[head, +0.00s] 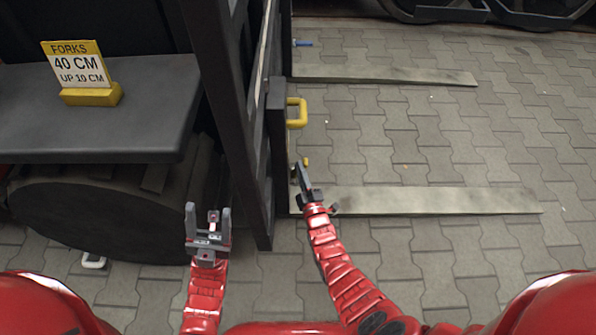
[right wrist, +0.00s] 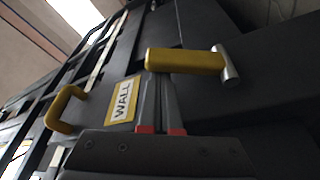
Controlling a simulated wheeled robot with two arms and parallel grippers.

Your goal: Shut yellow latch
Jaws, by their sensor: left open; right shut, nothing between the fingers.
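The yellow latch (right wrist: 185,61) shows in the right wrist view as a short yellow bar with a metal cross pin at its right end. It lies across just beyond my right fingertips; I cannot tell whether they touch it. In the head view only a small yellow bit of it (head: 306,162) shows beside my right gripper (head: 299,170), next to the dark upright frame. My right gripper is shut and empty, and its fingers also show in the right wrist view (right wrist: 158,82). My left gripper (head: 209,212) is open and empty, left of the frame.
A yellow U-shaped handle (head: 297,113) sits on the frame (head: 276,140). A WALL label (right wrist: 123,100) is beside the latch. Two flat forks (head: 430,200) extend right over the paving. A FORKS sign (head: 77,68) stands on a grey shelf (head: 140,110) at left.

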